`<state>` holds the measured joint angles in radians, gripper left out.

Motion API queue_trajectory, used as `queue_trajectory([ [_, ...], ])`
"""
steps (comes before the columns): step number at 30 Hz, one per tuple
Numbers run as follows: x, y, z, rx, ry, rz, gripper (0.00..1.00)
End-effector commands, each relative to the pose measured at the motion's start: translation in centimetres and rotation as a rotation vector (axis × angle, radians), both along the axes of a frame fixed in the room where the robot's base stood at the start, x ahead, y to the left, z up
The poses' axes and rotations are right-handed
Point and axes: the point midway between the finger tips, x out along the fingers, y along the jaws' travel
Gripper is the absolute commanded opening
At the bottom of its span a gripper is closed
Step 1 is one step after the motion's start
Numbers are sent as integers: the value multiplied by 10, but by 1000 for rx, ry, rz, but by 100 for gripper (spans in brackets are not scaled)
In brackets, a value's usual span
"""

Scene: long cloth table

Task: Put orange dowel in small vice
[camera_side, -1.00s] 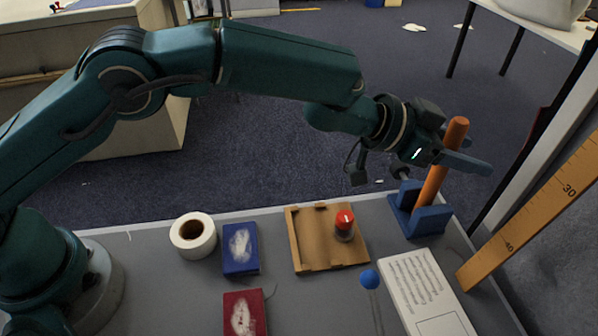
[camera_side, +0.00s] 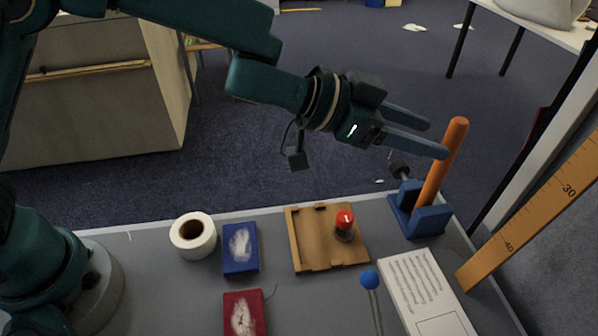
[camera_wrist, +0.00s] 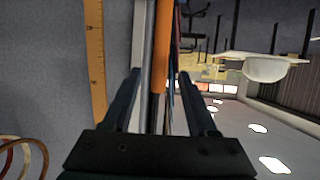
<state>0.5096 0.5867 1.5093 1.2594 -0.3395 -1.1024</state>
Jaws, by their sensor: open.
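The orange dowel (camera_side: 442,160) stands in the small blue vice (camera_side: 421,221) at the table's back right. Its lower end is between the vice jaws and it leans slightly to the right. My gripper (camera_side: 438,138) is open and empty, to the left of the dowel's upper part in the side view. In the wrist view the dowel (camera_wrist: 161,45) shows ahead, between the two open fingers (camera_wrist: 160,92) and apart from them as far as I can see. Whether the vice jaws press on the dowel cannot be told.
A wooden tray (camera_side: 312,250) with a red-capped jar (camera_side: 344,224) is left of the vice. A white box (camera_side: 420,290), a blue ball-ended stick (camera_side: 369,280) and an upright ruler (camera_side: 530,225) are near. A tape roll (camera_side: 193,236), blue box (camera_side: 240,248) and red box (camera_side: 243,313) lie left.

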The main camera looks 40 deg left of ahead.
Motion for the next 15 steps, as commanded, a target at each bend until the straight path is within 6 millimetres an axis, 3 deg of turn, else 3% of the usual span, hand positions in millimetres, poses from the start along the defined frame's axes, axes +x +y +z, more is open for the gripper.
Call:
queue_trajectory([
  [11,-19,25,14,0,-4,7,59],
  [15,-11,53,31,19,-31,118,59],
])
